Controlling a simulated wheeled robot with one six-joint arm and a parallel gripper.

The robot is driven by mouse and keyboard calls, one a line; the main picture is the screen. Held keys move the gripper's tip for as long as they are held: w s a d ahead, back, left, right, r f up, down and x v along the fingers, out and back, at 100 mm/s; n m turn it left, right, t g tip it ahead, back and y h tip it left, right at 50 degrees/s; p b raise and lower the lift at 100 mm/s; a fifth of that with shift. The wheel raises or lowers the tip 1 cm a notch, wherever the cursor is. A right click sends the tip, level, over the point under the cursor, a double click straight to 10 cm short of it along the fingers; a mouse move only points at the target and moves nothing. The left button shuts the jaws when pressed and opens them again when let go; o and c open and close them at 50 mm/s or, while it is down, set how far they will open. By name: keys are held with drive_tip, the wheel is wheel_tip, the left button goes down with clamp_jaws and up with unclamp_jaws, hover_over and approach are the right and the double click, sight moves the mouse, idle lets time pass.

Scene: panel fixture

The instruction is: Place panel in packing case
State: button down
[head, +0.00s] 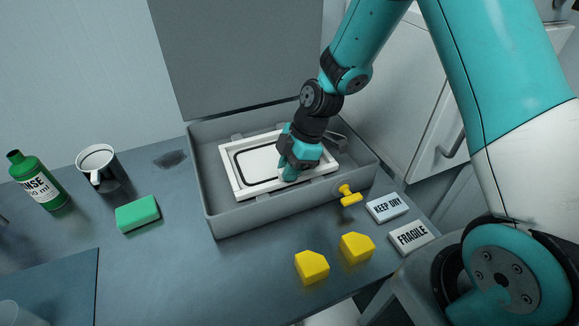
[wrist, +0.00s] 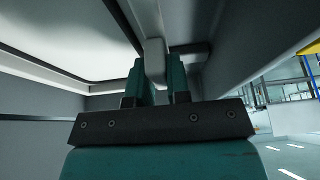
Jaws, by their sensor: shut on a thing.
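The white panel (head: 262,161) with a black outline lies level inside the grey packing case (head: 262,213), within its walls. The case's tall lid (head: 235,60) stands open at the back. My gripper (head: 292,172) is over the right part of the panel and is shut on it. In the wrist view my gripper's fingers (wrist: 156,82) close around a pale grip piece (wrist: 154,60) on the panel (wrist: 75,38). Whether the panel touches the case floor is hidden.
A yellow latch (head: 348,195) is on the case's front right. Two yellow blocks (head: 312,267) (head: 356,248) and KEEP DRY (head: 387,208) and FRAGILE (head: 408,237) labelled blocks lie in front. A green sponge (head: 138,213), a mug (head: 100,166) and a green bottle (head: 38,181) stand left.

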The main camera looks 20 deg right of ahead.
drive_tip(key=c, duration=1.1)
unclamp_jaws()
drive_tip(key=v, duration=1.1)
drive_tip(key=s+a+r+m, duration=0.2)
drive_tip(key=s+r+m, duration=0.1)
drive_tip(key=s, duration=0.4)
drive_tip(key=s+a+r+m, duration=0.3)
drive_tip(key=s+r+m, duration=0.1)
drive_tip(key=s, duration=0.3)
drive_tip(key=s+a+r+m+b, duration=0.1)
drive_tip(key=s+a+r+m, duration=0.2)
drive_tip(key=s, duration=0.4)
drive_tip(key=shift+s+a+r+m, duration=0.25)
drive_tip(key=shift+r+m, duration=0.2)
drive_tip(key=shift+m, duration=0.05)
